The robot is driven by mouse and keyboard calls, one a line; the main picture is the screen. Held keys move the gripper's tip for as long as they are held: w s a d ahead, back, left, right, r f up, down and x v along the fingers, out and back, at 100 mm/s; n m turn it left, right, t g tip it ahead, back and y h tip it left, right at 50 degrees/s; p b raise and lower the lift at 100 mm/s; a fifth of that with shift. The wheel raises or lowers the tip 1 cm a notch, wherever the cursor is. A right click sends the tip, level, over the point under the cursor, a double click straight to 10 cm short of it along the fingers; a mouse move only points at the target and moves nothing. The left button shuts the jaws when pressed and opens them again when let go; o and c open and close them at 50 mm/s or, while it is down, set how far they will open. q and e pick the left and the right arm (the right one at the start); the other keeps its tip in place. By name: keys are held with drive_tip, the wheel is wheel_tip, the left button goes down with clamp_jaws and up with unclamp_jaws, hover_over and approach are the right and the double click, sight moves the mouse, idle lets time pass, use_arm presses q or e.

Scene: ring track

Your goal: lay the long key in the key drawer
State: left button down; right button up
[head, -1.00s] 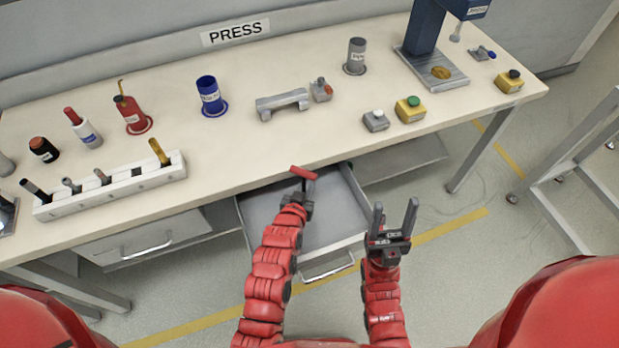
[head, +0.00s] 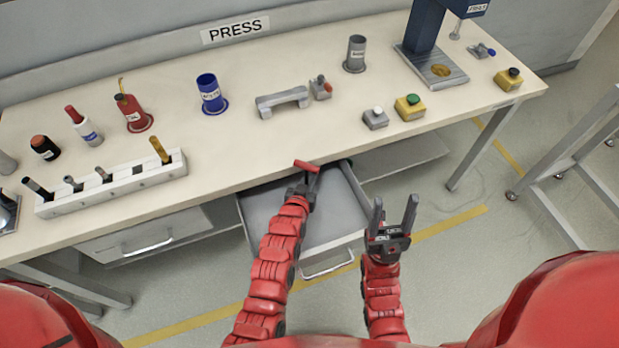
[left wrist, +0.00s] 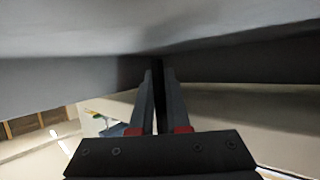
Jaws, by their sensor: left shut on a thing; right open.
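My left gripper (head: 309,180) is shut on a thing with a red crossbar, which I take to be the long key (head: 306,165). It holds it over the back part of an open grey drawer (head: 335,238), close to the table's front edge. In the left wrist view, the fingers (left wrist: 159,100) are closed with a dark shaft between them and red ends on either side. The key's lower part is hidden in the head view. The visible drawer floor is bare. My right gripper (head: 392,220) is open and empty, to the right of the drawer.
The table edge (head: 225,183) overhangs the drawer's back. A closed drawer (head: 145,236) is at the left. A white rack (head: 110,190) holds several tools and has an empty slot. Bottles, a blue cup (head: 210,97), a grey bracket (head: 283,103) and button boxes stand on the table.

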sight(307, 179)
use_arm(q)
drive_tip(key=c, duration=0.9)
unclamp_jaws()
drive_tip(key=shift+s+r+p, duration=0.1)
drive_tip(key=shift+r+p, duration=0.4)
drive_tip(key=shift+r, duration=0.25)
drive_tip(key=b+v, duration=0.1)
drive_tip(key=v, duration=0.6)
drive_tip(key=shift+s+a+f+b, duration=0.1)
drive_tip(key=shift+s+f+b, duration=0.05)
drive_tip(key=shift+b, duration=0.2)
